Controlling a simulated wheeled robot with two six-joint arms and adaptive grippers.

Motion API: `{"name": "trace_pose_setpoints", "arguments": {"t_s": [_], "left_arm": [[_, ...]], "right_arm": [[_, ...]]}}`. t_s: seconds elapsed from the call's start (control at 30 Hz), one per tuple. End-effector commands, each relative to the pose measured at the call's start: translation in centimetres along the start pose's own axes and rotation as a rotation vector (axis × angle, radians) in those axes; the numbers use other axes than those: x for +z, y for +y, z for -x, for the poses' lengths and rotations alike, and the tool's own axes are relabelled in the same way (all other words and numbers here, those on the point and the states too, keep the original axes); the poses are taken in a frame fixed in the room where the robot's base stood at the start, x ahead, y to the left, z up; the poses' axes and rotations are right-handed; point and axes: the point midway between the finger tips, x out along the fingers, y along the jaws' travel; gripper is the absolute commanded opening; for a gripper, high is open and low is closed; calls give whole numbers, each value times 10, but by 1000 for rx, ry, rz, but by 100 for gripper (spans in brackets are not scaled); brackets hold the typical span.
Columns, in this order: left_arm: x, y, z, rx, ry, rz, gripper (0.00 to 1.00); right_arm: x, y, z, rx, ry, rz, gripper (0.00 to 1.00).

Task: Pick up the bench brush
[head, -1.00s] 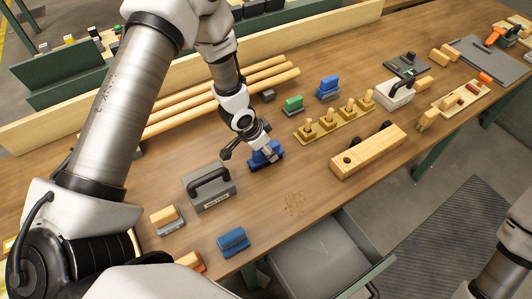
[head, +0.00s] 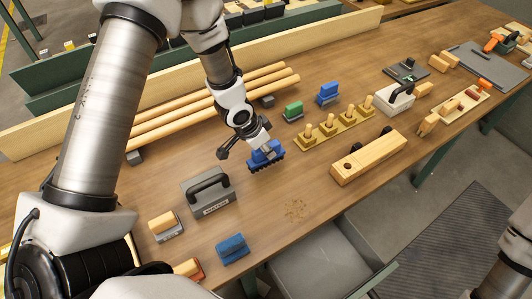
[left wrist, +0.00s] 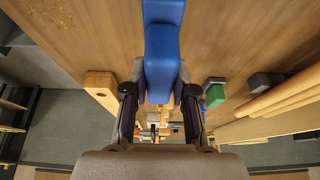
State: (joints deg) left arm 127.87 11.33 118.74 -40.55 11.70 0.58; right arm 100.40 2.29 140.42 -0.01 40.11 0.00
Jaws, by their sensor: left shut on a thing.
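The bench brush (head: 269,158) is a blue block with dark bristles along its lower edge. My left gripper (head: 262,147) is shut on it from above, near the middle of the bench. The brush appears to be a little above the wooden top, bristles down. In the left wrist view the blue brush (left wrist: 162,50) sits between the two fingers of the gripper (left wrist: 160,78). My right gripper is out of view; only part of that arm shows at the right edge.
A grey box with a black handle (head: 207,191) stands left of the brush. A blue block (head: 232,249) lies near the front edge. Green (head: 292,111) and blue (head: 328,94) blocks, a pegged wooden board (head: 338,128) and a long wooden block (head: 369,155) are to the right.

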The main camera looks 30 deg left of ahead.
Motion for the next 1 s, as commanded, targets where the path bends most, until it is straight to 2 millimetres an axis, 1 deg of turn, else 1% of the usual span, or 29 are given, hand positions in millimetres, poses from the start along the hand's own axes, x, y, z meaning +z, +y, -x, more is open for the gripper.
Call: {"name": "trace_pose_setpoints", "arguments": {"t_s": [0.03,0.2,0.4,0.53,0.57,0.6,0.73,0.9,1.0], "left_arm": [[11,10,-7,3,-4,1,0],[31,41,7,1,-5,-2,0],[55,80,25,0,-7,-5,0],[69,103,37,-1,-8,-4,0],[63,102,45,4,-7,2,0],[62,103,46,7,-8,5,0],[62,107,48,13,-7,6,0],[66,114,51,12,-7,7,0],[71,118,51,9,-8,5,0]], "right_arm": [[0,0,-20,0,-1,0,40],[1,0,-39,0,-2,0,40],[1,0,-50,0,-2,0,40],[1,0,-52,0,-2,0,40],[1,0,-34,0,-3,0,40],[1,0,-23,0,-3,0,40],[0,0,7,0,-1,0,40],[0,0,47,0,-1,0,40],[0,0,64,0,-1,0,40]]}}
